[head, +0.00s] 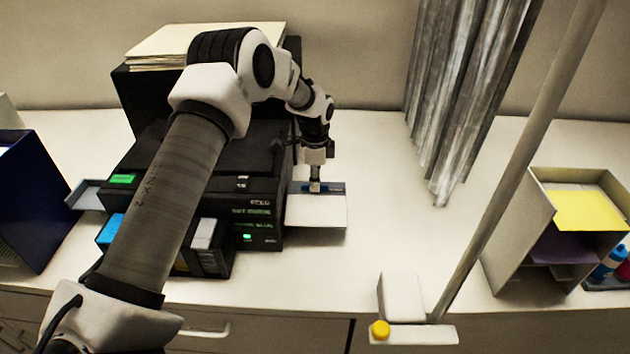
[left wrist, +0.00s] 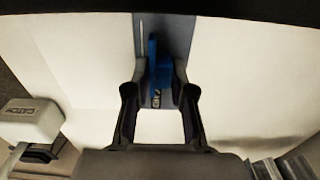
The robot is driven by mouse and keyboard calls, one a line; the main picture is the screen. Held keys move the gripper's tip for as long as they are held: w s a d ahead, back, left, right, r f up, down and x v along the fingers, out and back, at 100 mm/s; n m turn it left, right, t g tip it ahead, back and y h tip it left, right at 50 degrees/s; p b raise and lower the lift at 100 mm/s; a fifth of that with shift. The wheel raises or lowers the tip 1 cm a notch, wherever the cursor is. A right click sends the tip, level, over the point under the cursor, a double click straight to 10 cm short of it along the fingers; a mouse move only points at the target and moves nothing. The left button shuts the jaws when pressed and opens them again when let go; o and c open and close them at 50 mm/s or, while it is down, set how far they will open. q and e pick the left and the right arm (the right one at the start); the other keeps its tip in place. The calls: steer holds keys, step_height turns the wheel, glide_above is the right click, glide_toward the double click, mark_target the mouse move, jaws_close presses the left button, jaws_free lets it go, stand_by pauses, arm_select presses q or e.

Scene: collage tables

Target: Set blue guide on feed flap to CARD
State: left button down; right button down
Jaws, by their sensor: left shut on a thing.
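The feed flap (head: 318,212) is a pale panel sticking out from the right side of the black printer (head: 262,192). The blue guide (left wrist: 153,58) lies along that strip. My left gripper (head: 314,186) is over the far part of the flap. In the left wrist view my left gripper (left wrist: 158,97) is shut on the blue guide, one finger on each side. I cannot read any CARD mark. My right gripper is not in view.
Paper (head: 178,47) lies on the black unit behind the printer. Grey hanging strips (head: 462,90) and a slanted pole (head: 520,165) stand to the right. An open shelf box (head: 520,235) is at far right.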

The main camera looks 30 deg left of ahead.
arm_select(q)
steer(key=shift+s+d+r, duration=0.1)
steer(key=shift+s+d, duration=0.05)
steer(key=shift+s, duration=0.15)
steer(key=c, duration=1.1)
jaws_free()
steer(key=shift+w, duration=0.2)
step_height(320, 180, up, 12)
steer(key=shift+f, duration=0.15)
steer(key=shift+a, duration=0.2)
